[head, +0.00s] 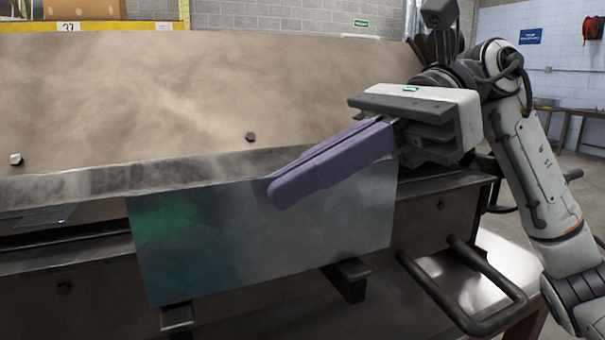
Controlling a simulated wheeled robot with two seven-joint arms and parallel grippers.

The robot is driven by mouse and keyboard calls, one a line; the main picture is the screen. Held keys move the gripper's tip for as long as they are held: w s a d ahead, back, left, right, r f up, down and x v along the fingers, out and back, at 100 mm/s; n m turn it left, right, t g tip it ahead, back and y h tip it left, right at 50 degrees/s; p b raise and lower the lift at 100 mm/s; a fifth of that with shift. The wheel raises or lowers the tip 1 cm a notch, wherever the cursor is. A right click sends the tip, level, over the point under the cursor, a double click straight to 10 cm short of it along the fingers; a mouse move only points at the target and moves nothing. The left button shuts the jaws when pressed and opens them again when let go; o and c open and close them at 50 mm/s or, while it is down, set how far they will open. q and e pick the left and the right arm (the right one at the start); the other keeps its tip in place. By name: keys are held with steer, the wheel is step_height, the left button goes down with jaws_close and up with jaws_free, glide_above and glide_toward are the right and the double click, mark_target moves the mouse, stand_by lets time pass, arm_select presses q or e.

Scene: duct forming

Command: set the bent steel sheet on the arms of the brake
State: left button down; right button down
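The steel sheet (225,245) is a grey-blue panel with a greenish sheen. It hangs tilted down along the front of the brake (150,100), below the brake's long front edge. Its lower edge lies at two dark arms of the brake, one at the left (177,318) and one at the right (349,278). My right gripper (280,190) has purple fingers that reach left across the sheet's upper right part. The fingers lie close together; whether they pinch the sheet's edge is hard to tell. My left gripper is out of the picture.
A dark tubular handle (470,315) sticks out at the lower right of the brake. A table (575,115) stands at the far right. A cardboard box (85,9) is behind the brake at the upper left.

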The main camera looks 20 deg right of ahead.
steer(key=shift+f, duration=0.2)
steer(key=c, duration=1.9)
jaws_free()
steer(key=shift+c, duration=0.2)
steer(key=v, duration=1)
steer(key=shift+d+r, duration=0.1)
steer(key=shift+r, duration=0.05)
